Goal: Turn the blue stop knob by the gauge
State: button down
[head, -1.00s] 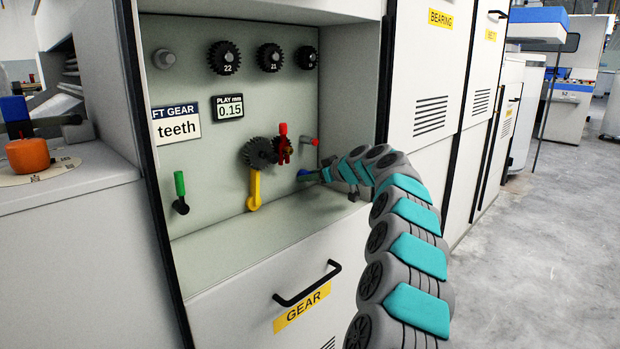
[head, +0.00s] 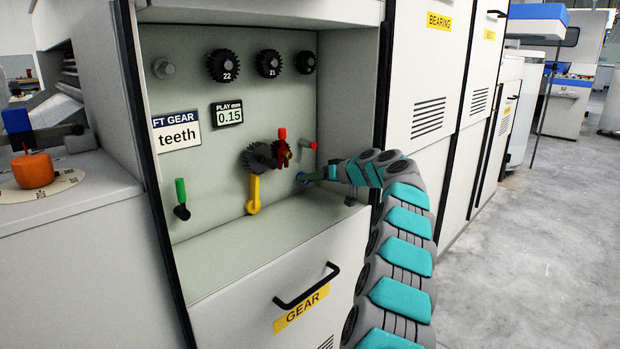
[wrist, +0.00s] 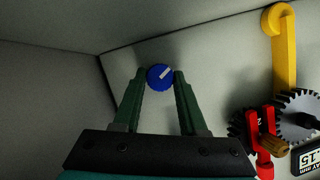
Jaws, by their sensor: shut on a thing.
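The blue stop knob (wrist: 160,77) is round with a white pointer mark tilted up to the right. It sits on the pale panel, and only a bit of its blue edge (head: 302,176) shows in the head view. My gripper (wrist: 160,78) has its two green fingers on either side of the knob, shut on it. In the head view my gripper (head: 308,177) reaches into the recess from the right. The gauge (head: 229,113) reads 0.15 under "PLAY mm", up and left of the knob.
A red lever (head: 283,146), meshed dark gears (head: 257,158) and a yellow lever (head: 254,193) are close left of the knob. A grey peg with a red tip (head: 308,145) is just above. A green-handled lever (head: 181,194) is farther left. The recess's ledge (head: 245,242) is clear.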

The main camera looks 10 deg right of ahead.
jog(key=shift+f, duration=0.1)
jog(key=shift+c, duration=2.2)
grip_release()
jog(key=shift+b+v, duration=0.5)
jog(key=shift+v, duration=3.4)
jog(key=shift+a, duration=0.1)
